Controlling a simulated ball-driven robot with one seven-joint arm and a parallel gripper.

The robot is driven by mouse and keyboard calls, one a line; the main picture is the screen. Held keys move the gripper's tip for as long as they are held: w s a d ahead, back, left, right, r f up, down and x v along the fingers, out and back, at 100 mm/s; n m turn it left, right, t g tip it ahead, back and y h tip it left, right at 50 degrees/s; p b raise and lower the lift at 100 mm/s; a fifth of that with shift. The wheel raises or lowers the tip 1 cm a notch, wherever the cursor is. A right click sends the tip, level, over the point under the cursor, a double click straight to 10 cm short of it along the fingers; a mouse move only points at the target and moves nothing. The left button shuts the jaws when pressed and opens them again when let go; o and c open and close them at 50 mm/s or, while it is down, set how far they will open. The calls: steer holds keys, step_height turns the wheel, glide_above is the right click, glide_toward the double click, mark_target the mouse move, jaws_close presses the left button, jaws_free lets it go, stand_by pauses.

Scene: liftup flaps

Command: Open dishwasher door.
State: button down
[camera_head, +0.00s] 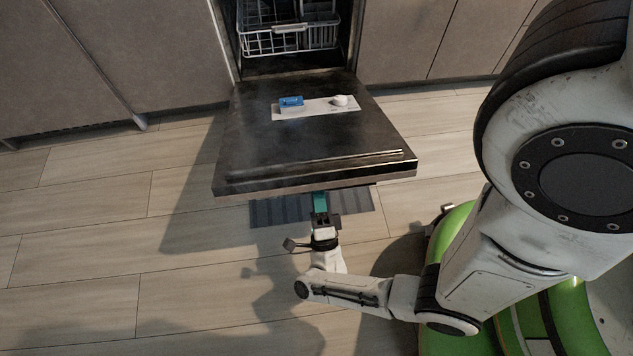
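The dishwasher door (290,143) is folded down and lies roughly level, with its dark inner side facing up. Its front edge points toward me. My gripper (320,202) is at the middle of that front edge, coming from the near side. Its teal fingertip part meets or passes under the edge in the picture. I cannot tell whether it touches the door, and the finger ends are partly hidden, so its opening is unclear. The dishwasher's wire rack (289,38) shows inside the open cavity behind the door.
A light panel on the door carries a blue piece (291,101) and a white knob (340,100). Grey-brown cabinets (165,55) flank the dishwasher. A dark striped mat or grille (280,211) shows on the floor below the door. The wooden floor at left is clear.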

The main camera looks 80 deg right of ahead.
steer(key=shift+w+d+f, duration=0.1)
steer(key=shift+d+f, duration=0.1)
steer(key=shift+f, duration=0.4)
steer(key=c, duration=1.2)
jaws_free()
steer(key=shift+d, duration=0.15)
steer(key=shift+a, duration=0.25)
